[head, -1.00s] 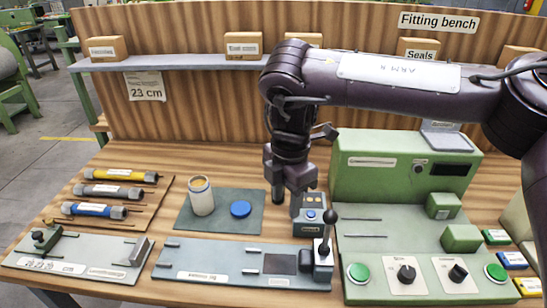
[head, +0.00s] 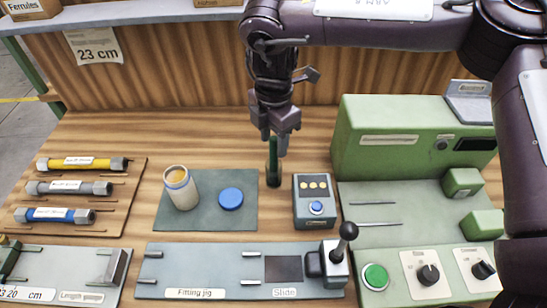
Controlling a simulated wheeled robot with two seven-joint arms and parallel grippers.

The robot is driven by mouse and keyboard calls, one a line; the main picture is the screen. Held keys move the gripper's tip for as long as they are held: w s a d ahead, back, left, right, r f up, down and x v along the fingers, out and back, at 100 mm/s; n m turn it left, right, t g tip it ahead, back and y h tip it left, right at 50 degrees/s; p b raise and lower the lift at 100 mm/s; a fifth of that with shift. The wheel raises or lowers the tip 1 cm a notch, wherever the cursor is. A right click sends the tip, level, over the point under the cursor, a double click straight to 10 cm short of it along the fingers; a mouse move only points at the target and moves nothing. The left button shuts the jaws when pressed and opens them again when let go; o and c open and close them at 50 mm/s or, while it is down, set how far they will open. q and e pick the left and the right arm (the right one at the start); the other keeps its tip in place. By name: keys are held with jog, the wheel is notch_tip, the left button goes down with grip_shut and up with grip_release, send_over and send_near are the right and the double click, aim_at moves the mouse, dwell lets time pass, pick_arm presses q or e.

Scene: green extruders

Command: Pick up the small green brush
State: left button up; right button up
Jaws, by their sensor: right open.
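The top of the brush appears between or just behind the fingertips. I cannot tell how deep between them it sits. My left gripper is out of view.
A cream jar (head: 181,188) and a blue lid (head: 231,199) are on a dark mat to the left. A green machine (head: 385,150) stands to the right. The fitting jig (head: 215,277) lies in front.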

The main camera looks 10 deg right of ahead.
aim_at(274, 147)
notch_tip(274, 147, down, 3)
jog(key=shift+w+d+r, duration=0.1)
jog(key=shift+w+r, duration=0.05)
jog(key=shift+r, duration=0.05)
jog(key=shift+f, duration=0.35)
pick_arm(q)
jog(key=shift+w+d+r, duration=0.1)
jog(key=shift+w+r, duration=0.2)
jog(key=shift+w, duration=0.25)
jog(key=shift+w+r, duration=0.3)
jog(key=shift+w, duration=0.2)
pick_arm(e)
jog(key=shift+c, duration=0.3)
grip_shut()
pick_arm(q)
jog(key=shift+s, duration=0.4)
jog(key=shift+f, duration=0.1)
pick_arm(e)
jog(key=shift+r, duration=0.15)
